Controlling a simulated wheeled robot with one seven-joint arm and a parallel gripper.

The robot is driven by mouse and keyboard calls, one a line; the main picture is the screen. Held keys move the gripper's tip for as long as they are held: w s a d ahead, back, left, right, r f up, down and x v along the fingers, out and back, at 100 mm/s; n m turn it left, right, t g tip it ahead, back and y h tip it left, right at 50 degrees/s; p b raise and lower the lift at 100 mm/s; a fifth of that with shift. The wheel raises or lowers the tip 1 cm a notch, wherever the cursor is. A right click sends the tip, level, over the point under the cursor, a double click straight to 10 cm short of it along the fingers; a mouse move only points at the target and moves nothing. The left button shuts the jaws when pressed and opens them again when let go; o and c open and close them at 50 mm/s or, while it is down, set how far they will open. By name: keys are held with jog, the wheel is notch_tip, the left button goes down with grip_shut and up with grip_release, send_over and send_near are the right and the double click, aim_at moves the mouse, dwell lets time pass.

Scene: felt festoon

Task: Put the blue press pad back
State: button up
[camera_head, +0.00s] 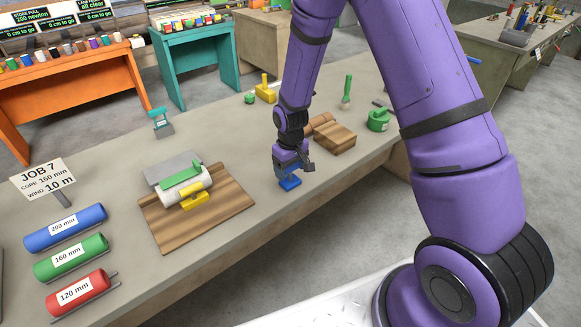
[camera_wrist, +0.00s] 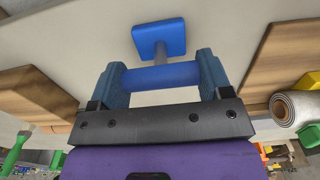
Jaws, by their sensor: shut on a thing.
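The blue press pad (camera_head: 289,184) is in my gripper (camera_head: 291,172), low over the workbench (camera_head: 240,245) near its front edge. In the wrist view my gripper (camera_wrist: 160,72) has its two fingers at either end of the pad's blue crossbar handle. A short stem joins this handle to the square blue face of the press pad (camera_wrist: 158,40). I cannot tell whether the pad touches the bench. Brown wooden blocks (camera_head: 333,137) stand just right of and behind my gripper.
A wooden board (camera_head: 160,230) to the left bears a pale roll with green and yellow pieces. Blue (camera_head: 65,227), green (camera_head: 70,257) and red (camera_head: 77,291) labelled cylinders lie further left. A green pot (camera_head: 378,121) stands at the right. Bare bench lies between board and gripper.

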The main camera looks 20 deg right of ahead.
jog(key=o, duration=0.8)
jog(key=shift+o, duration=0.2)
jog(key=s+d+r+t, duration=0.1)
jog(key=s+r, duration=0.1)
jog(key=r, duration=0.9)
jog(key=s+d+r, duration=0.1)
jog(key=r, duration=1)
jog(key=s+d+r+m+t, duration=0.1)
jog(key=s+d+r+t, duration=0.1)
jog(key=s+r, duration=0.6)
jog(key=s+d+r+m+t, duration=0.2)
jog(key=s+r, duration=0.7)
jog(key=s, duration=0.9)
jog(key=shift+d+r+m, duration=0.15)
jog(key=shift+d+m, duration=0.15)
jog(key=shift+d, duration=0.15)
